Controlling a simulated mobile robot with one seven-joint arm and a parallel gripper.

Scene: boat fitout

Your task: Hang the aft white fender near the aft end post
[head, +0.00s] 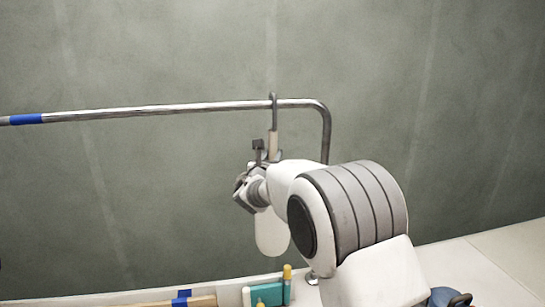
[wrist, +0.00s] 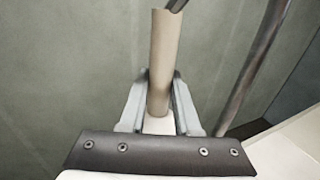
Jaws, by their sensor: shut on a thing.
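The white fender (head: 271,236) hangs upright below my gripper (head: 266,150), partly hidden behind my arm. Its pale stem shows in the wrist view (wrist: 163,60) between my gripper's two fingers (wrist: 158,100), which are shut on it. A grey hook (head: 274,108) tops the stem and appears to curve over the steel rail (head: 190,108), just left of the bend. Whether the hook bears on the rail or only overlaps it in the picture, I cannot tell. The aft end post (head: 326,135) drops from the bend and also shows in the wrist view (wrist: 247,65).
Blue tape (head: 26,119) marks the rail at far left. Below stand a teal box (head: 267,291), a yellow-capped bottle (head: 287,283) and a wooden piece with blue tape (head: 182,298). A blue round item (head: 446,297) sits at lower right on the white deck (head: 500,258).

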